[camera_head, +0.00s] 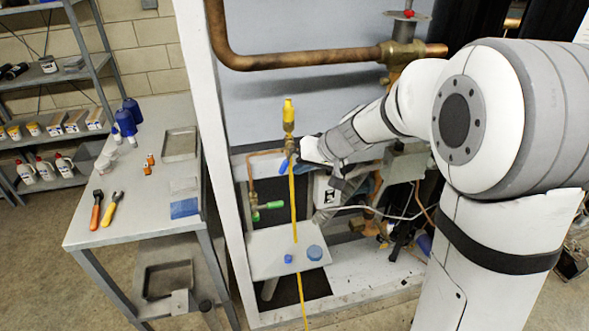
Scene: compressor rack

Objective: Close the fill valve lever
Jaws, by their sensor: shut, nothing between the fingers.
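A vertical yellow fitting (289,112) with brass below it stands inside the rack frame. A small blue lever (284,166) hangs tilted at the lower end of this fitting. A green lever (269,205) sits lower left on a second brass valve (253,200) on a copper line. I cannot tell for sure which of the two is the fill valve lever. My gripper (297,156) is shut and empty. It is right beside the blue lever, on its right; contact cannot be told. My wrist partly hides the fingers.
A yellow hose (294,215) runs down past a pale shelf (270,250) with blue caps. A white post (212,150) stands left of the valves. A thick copper pipe (300,60) crosses above. A grey workbench (140,215) with tools is at left.

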